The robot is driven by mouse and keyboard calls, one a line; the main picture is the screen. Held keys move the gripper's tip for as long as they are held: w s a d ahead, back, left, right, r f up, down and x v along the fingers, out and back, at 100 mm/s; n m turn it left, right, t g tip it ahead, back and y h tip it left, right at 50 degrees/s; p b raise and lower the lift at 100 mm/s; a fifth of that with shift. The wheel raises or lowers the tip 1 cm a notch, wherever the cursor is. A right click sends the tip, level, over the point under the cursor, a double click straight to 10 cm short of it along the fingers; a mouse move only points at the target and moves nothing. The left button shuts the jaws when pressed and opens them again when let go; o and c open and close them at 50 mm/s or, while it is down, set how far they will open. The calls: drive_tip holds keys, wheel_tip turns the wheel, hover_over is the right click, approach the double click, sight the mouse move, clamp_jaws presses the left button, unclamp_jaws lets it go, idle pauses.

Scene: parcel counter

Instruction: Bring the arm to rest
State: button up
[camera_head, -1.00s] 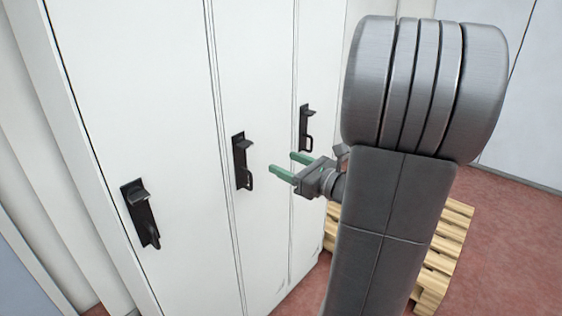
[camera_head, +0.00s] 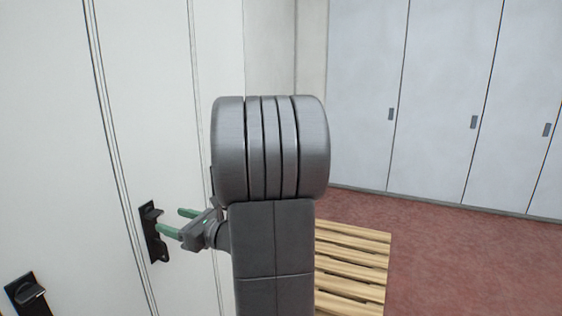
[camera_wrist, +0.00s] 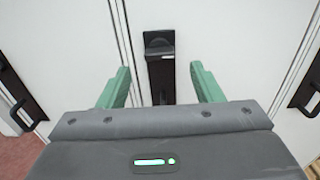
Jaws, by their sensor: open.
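My gripper (camera_head: 170,221) is open and empty, its two green fingers pointing at a white locker front. In the head view the fingers overlap a black door handle (camera_head: 155,248) in the picture; I cannot tell from there how far apart they are. In the wrist view the open fingers (camera_wrist: 160,75) stand left and right of a black handle (camera_wrist: 160,48) on the door ahead, with nothing between them in their grip. The lower part of that handle is hidden behind the gripper body. My grey arm is bent, its elbow in the middle of the head view.
Another black handle (camera_head: 27,295) shows at lower left; the wrist view has handles at its left (camera_wrist: 18,88) and right (camera_wrist: 305,95) edges. A wooden pallet (camera_head: 352,265) lies right of my arm. Grey cabinets (camera_head: 440,90) line the back. Red floor (camera_head: 470,260) is open at right.

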sight(159, 216)
drive_tip(key=x, duration=0.5)
drive_tip(key=shift+w+a, duration=0.15)
drive_tip(key=shift+a, duration=0.25)
drive_tip(key=shift+p, duration=0.3)
drive_tip(key=shift+d, duration=0.15)
